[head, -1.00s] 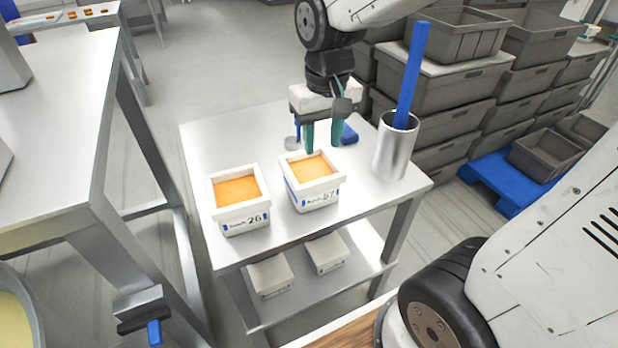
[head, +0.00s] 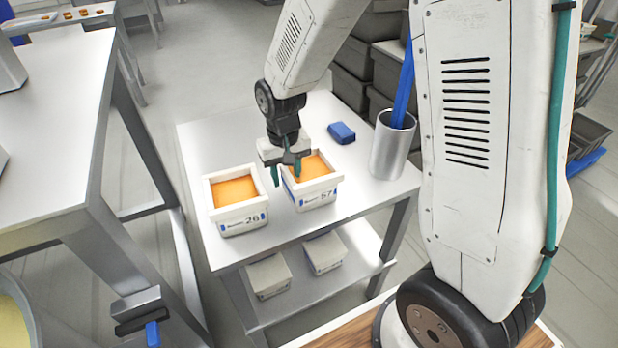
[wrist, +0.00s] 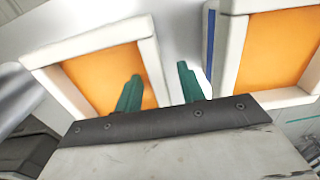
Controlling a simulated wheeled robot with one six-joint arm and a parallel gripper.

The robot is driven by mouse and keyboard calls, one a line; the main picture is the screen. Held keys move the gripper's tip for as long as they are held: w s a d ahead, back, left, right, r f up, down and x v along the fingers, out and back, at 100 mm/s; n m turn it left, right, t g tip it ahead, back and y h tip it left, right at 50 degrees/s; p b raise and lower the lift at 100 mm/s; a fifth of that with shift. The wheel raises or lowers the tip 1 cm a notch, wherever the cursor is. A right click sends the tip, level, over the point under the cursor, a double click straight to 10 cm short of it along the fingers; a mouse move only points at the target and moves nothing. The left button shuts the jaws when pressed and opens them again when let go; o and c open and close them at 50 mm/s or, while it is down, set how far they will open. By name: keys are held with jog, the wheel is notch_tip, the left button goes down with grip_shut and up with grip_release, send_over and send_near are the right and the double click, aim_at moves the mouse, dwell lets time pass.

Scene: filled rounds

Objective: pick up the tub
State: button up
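Two white square tubs with orange filling stand side by side on the steel table. The left tub (head: 237,220), marked 26, also shows at the right of the wrist view (wrist: 228,75). The right tub (head: 318,198), marked what looks like 57, is at the left of the wrist view (wrist: 150,60). My gripper (head: 285,172) is over the right tub's left wall. Its green fingers are apart with nothing held between them. In the wrist view one finger overlaps the orange filling and the other shows over the gap between tubs. I cannot tell how far down the tips reach.
A metal cylinder (head: 390,150) with a blue-handled tool stands at the table's right. A blue block (head: 342,132) lies behind the right tub. Two pale tubs (head: 269,276) sit on the lower shelf. Grey crates (head: 352,75) are stacked behind. Another steel table (head: 60,130) stands at left.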

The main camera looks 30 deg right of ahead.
jog(key=shift+f, duration=0.65)
grip_shut()
dwell(0.9)
